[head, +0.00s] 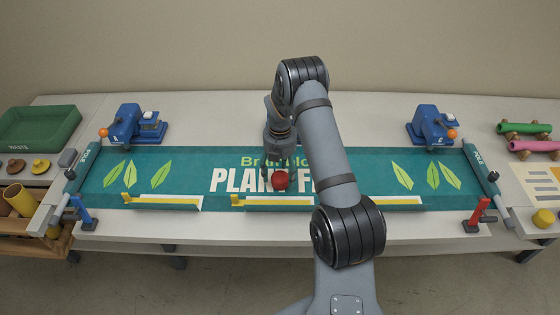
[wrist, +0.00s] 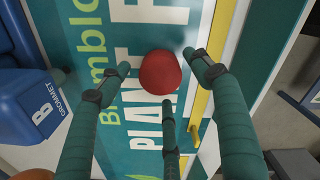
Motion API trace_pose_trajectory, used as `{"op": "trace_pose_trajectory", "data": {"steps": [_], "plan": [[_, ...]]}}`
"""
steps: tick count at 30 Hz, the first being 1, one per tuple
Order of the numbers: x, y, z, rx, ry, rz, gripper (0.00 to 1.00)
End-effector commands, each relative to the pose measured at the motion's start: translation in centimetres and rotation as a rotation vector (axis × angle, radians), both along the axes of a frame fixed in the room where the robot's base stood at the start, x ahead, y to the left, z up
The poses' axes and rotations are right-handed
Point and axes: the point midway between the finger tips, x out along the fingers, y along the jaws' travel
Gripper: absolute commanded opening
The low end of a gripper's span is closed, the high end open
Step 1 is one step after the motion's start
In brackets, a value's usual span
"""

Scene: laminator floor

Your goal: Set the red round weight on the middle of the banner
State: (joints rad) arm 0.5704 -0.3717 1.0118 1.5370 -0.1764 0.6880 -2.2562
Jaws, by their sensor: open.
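The red round weight (head: 281,180) lies on the green banner (head: 210,158), near its middle, over the white "PLANT F" lettering. In the wrist view the red weight (wrist: 160,73) sits between my spread fingertips, with the banner (wrist: 112,35) beneath it. My gripper (head: 279,165) points down at the weight and is open. In the wrist view my gripper (wrist: 158,80) has its three green fingers apart, around the weight; whether any touches it I cannot tell. My arm hides part of the banner's lettering.
Two blue grommet machines, one at left (head: 126,124) and one at right (head: 430,126), stand behind the banner. White strips with yellow parts (head: 275,203) line the banner's front edge. A green waste tray (head: 40,128) is at far left, with pink and green rolls (head: 533,146) at far right.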

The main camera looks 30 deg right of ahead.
Motion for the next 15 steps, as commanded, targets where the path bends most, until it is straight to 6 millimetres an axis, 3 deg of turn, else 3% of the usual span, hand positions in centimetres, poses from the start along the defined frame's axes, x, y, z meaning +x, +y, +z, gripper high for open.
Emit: {"op": "trace_pose_trajectory", "data": {"steps": [9,15], "plan": [[0.1,0.0,6.7,-0.001,-0.006,0.001,0.64],[0.1,0.0,9.3,0.000,-0.002,0.001,0.64]]}}
